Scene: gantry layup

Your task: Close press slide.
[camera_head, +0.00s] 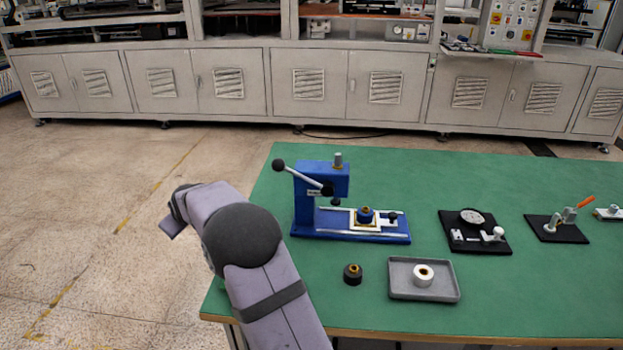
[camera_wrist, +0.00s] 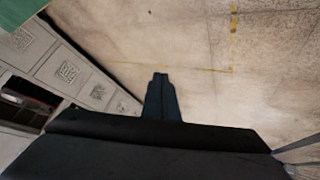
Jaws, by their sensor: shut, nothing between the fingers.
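A blue arbor press (camera_head: 320,178) with a lever and round black knobs stands on the green table. Its slide (camera_head: 370,219), a pale plate on rails, sits out to the right of the press head. My gripper (camera_wrist: 161,76) is shut and empty in the wrist view, over bare floor. In the head view my arm is left of the table, and the fingertips cannot be made out.
The green table (camera_head: 540,290) also holds a black ring part (camera_head: 352,274), a grey tray (camera_head: 398,291) with a white ring (camera_head: 424,275), a black fixture with a dial (camera_head: 474,230) and a toggle clamp (camera_head: 557,226). Grey cabinets (camera_head: 330,85) line the back.

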